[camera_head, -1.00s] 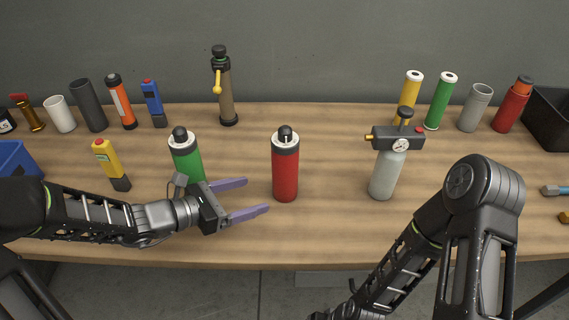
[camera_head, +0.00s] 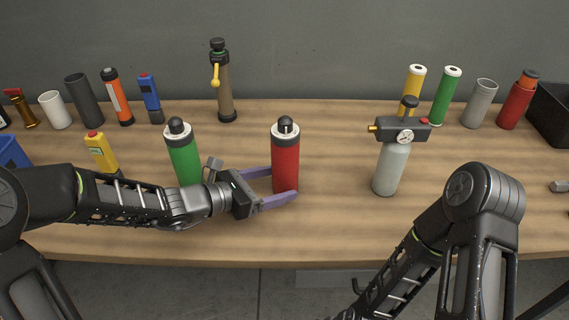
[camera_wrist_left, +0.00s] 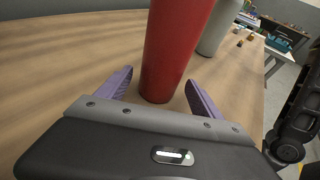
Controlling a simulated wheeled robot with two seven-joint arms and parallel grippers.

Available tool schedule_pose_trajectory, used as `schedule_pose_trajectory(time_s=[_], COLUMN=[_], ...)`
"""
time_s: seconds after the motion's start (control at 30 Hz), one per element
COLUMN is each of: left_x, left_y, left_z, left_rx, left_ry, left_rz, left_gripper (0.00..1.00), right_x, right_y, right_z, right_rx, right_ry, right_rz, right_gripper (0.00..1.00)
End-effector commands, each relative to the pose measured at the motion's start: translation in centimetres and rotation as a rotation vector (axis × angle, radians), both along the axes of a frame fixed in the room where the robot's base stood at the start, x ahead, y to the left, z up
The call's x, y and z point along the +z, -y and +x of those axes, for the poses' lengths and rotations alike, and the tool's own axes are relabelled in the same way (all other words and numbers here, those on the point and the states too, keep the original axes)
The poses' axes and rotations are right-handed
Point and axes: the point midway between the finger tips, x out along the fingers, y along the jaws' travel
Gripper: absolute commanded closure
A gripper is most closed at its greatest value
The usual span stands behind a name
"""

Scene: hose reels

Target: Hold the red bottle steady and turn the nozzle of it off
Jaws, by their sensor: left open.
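The red bottle (camera_head: 285,165) stands upright on the table, with a grey collar and a dark nozzle (camera_head: 286,124) on top. My left gripper (camera_head: 282,186) is open, its purple fingers on either side of the bottle's lower body. In the left wrist view the red bottle (camera_wrist_left: 172,50) rises between the two spread fingers (camera_wrist_left: 160,92), with gaps visible beside it. The nozzle is out of the wrist view. My right arm (camera_head: 430,240) comes in at the lower right, but its gripper is not in view.
A green bottle (camera_head: 184,158) stands close behind my left wrist. A grey bottle with a gauge (camera_head: 391,165) stands to the right. Several tubes and torches line the back, with a brown pump (camera_head: 225,95) among them. The table between the red and grey bottles is clear.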

Motion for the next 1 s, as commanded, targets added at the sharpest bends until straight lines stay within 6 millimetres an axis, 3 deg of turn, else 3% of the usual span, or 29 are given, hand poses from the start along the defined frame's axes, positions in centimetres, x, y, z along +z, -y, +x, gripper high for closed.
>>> schedule_pose_trajectory(time_s=[0.13,0.57,1.0], left_x=[-0.6,-0.5,-0.5], left_y=[1.1,1.6,1.5], left_z=[0.8,1.1,1.1], left_rx=[0.0,0.0,0.001], left_ry=[0.001,0.0,0.0], left_rz=[0.0,0.0,0.0], left_gripper=[0.24,0.25,0.61], right_x=[-1.2,-1.3,-1.3], right_y=[0.0,0.0,0.0], right_z=[0.0,0.0,0.0], right_rx=[0.0,0.0,0.0], right_ry=[0.001,0.001,0.001], right_rz=[0.0,0.0,0.0], right_gripper=[0.19,0.19,0.19])
